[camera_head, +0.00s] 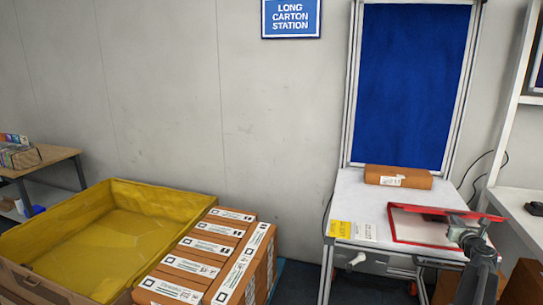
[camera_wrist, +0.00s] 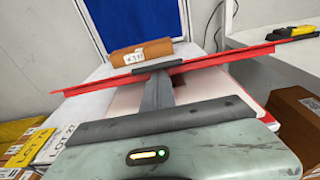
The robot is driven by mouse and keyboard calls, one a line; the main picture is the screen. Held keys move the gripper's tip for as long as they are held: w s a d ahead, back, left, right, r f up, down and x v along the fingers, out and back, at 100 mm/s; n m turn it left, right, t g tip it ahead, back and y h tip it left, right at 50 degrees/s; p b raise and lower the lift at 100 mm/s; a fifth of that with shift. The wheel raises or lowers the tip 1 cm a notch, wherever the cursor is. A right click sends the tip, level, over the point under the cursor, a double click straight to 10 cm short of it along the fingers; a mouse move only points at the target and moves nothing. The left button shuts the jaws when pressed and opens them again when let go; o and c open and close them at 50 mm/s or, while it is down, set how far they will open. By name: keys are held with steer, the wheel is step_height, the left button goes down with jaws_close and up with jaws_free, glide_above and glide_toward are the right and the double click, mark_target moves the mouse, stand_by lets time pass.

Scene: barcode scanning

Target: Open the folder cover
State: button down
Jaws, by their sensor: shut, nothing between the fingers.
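The folder (camera_head: 418,232) lies on the white table with a red border and a pale inside. Its red cover (camera_head: 440,210) is raised off the base and shows nearly edge-on. In the wrist view the cover (camera_wrist: 225,57) is a long red strip running across and rising to the right. My gripper (camera_head: 468,222) is shut and empty at the cover's right part. In the wrist view its dark fingertip (camera_wrist: 158,70) overlaps the strip; I cannot tell if it presses on it. The pale inside (camera_wrist: 200,95) shows behind the finger.
A brown carton (camera_head: 398,177) lies at the table's back before a blue panel (camera_head: 412,80). Yellow and white labels (camera_head: 352,230) lie on the table's front left. A yellow-lined bin (camera_head: 95,250) and several long cartons (camera_head: 215,250) stand left. A white shelf (camera_head: 520,205) stands right.

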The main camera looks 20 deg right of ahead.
steer(key=shift+w+d+r+p, duration=0.1)
steer(key=shift+r+p, duration=0.1)
steer(key=shift+r, duration=0.2)
steer(key=shift+w+d+r+p, duration=0.1)
steer(key=shift+r+p, duration=0.1)
steer(key=shift+r, duration=0.25)
steer(key=w+r+p, duration=0.1)
steer(key=r+p, duration=0.1)
steer(key=d+r+p, duration=0.1)
steer(key=p, duration=0.1)
steer(key=w+d+r+p, duration=0.1)
steer(key=r, duration=0.1)
steer(key=shift+w+r+p, duration=0.3)
steer(key=shift+w+p, duration=0.05)
steer(key=shift+p, duration=0.05)
steer(key=shift+w, duration=0.1)
steer(key=w+d+r+p, duration=0.3)
steer(key=w+r+p, duration=0.1)
steer(key=shift+r+p, duration=0.35)
steer(key=shift+a, duration=0.1)
